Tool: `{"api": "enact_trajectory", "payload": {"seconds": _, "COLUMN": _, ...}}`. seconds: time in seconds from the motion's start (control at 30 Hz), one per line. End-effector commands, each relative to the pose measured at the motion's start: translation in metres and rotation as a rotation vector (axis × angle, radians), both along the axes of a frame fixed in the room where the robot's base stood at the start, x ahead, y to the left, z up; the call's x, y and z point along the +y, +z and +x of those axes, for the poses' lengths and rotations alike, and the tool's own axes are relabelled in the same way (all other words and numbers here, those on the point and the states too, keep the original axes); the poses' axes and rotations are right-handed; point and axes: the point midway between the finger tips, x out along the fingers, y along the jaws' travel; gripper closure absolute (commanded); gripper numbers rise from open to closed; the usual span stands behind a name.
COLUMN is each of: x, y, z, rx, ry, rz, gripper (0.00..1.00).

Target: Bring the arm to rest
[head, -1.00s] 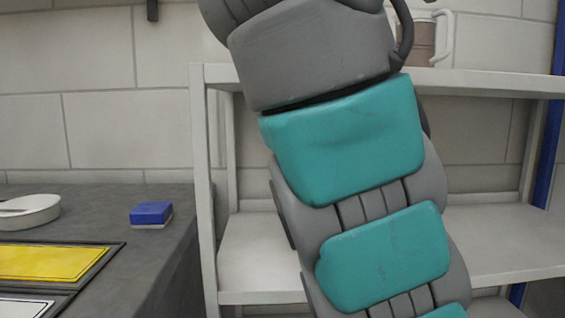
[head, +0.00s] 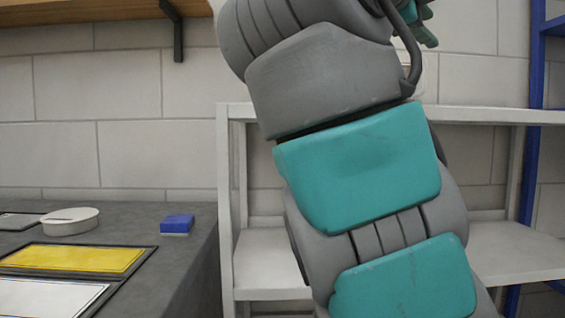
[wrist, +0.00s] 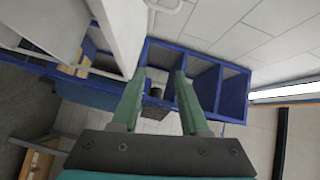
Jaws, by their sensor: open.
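My arm, grey with teal panels, rises across the middle of the head view in front of a white shelf unit (head: 232,200). Its gripper end is cut off at the top of that view. In the wrist view my gripper (wrist: 165,80) shows two green fingers spread apart with nothing between them. Beyond the fingertips is a blue shelf frame (wrist: 215,85) with open compartments, seen at a tilt. A small dark object (wrist: 187,90) shows behind the gap between the fingers, apart from them.
At left a dark grey counter (head: 150,225) holds a blue block (head: 177,225), a white round dish (head: 70,222), a yellow panel (head: 75,258) and a white panel (head: 50,297). A wooden shelf (head: 90,12) hangs above. A blue upright (head: 530,170) stands at right.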

Motion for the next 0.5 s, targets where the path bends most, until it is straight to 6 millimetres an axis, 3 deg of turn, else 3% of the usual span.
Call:
{"api": "enact_trajectory", "payload": {"seconds": 0.33, "x": -0.011, "y": -0.033, "z": 0.027, "rx": 0.283, "ry": 0.021, "rz": -0.124, "gripper": 0.55}}
{"api": "enact_trajectory", "payload": {"seconds": 0.5, "x": -0.024, "y": -0.078, "z": 0.044, "rx": 0.536, "ry": 0.068, "rz": -0.206, "gripper": 0.55}}
